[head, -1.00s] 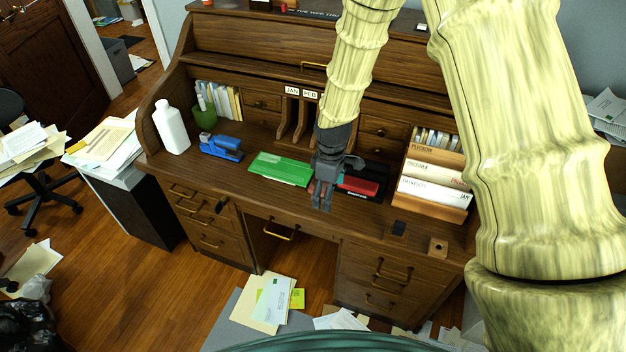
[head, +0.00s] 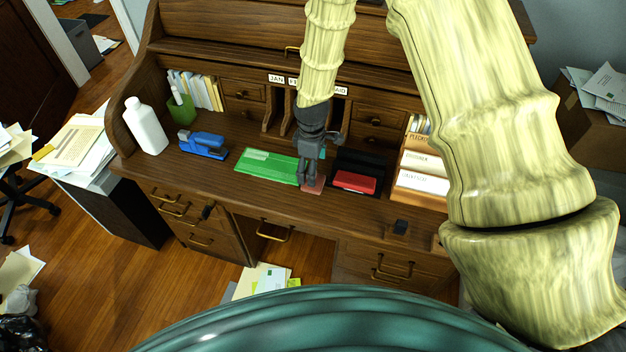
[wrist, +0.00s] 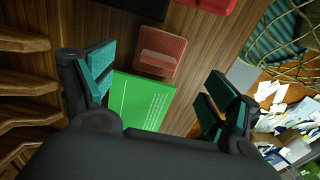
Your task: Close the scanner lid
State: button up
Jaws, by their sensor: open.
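I cannot make out a scanner or its lid for certain in either view. My gripper (head: 312,178) is over the middle of the desk in the head view, pointing down, near a flat salmon-coloured block (head: 314,186). In the wrist view, my gripper (wrist: 155,100) is open, its two teal-padded fingers apart with nothing held. The salmon block (wrist: 161,52) and a green flat item (wrist: 140,102) show between and beyond the fingers. The green item (head: 268,165) lies left of my gripper in the head view.
The wooden roll-top desk (head: 220,185) carries a blue stapler (head: 203,145), a white bottle (head: 146,126), a red item (head: 355,181) at a black tray, and a file sorter (head: 420,180). Upright dividers stand behind my gripper. Papers lie on the floor.

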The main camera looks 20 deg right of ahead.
jog(key=shift+w+f, duration=0.1)
jog(key=shift+f, duration=0.4)
jog(key=shift+d+f, duration=0.1)
jog(key=shift+f, duration=0.15)
jog(key=shift+d+f+p, duration=0.15)
jog(key=shift+f+p, duration=0.95)
jog(key=shift+f, duration=1.4)
jog(key=shift+c, duration=0.5)
jog(key=c, duration=0.9)
jog(key=shift+c, duration=0.6)
jog(key=shift+r, duration=0.1)
